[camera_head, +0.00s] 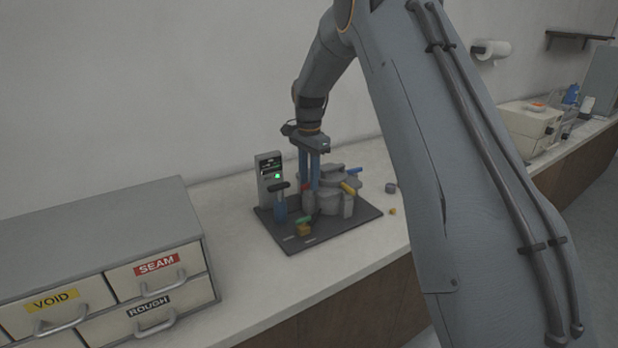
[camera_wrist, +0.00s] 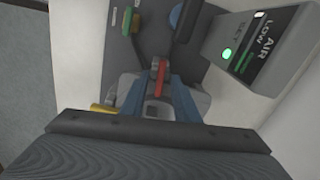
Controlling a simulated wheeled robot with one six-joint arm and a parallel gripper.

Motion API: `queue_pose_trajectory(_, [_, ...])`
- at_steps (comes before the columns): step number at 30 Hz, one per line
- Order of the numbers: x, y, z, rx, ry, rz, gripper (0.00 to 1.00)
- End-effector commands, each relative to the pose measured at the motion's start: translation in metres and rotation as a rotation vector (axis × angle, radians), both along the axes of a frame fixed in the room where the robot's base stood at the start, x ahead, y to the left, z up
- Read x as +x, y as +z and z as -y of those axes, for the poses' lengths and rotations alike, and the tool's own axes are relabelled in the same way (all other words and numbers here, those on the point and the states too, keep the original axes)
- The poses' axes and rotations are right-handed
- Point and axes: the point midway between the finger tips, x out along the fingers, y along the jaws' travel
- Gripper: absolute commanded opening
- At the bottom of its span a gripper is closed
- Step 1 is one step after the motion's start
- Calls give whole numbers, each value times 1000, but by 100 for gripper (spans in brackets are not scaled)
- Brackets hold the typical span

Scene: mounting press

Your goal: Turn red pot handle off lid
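The red pot handle (camera_wrist: 161,78) is a short narrow bar on the grey press in the wrist view. In the head view only a small bit of red (camera_head: 307,187) shows beside my fingers. My gripper (camera_head: 309,186) points down over the press, and its two blue fingers (camera_wrist: 158,88) straddle the red handle. The fingers look apart with space at the handle's sides; contact is unclear. The grey pot and lid (camera_head: 335,184) sit on the dark baseplate (camera_head: 287,242), partly hidden by my gripper in the wrist view.
A grey box (camera_head: 269,178) with a lit green lamp stands close at the left. A yellow handle (camera_head: 348,188), a blue handle (camera_head: 353,171), a green handle (camera_head: 303,220) and a black-topped lever (camera_head: 279,187) crowd the press. A labelled drawer cabinet (camera_head: 105,260) stands front left.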

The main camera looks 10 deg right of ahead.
Motion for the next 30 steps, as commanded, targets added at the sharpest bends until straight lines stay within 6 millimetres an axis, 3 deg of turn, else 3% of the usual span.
queue_pose_trajectory(1, [0, 0, 0, 0, 0, 0, 23])
queue_pose_trajectory(5, [0, 0, 0, 0, 0, 0, 1])
queue_pose_trajectory(6, [0, 0, 0, 0, 0, 0, 0])
queue_pose_trajectory(20, [0, 0, 0, 0, 82, 0, 0])
queue_pose_trajectory(30, [1, 1, 0, 0, 355, 0, 0])
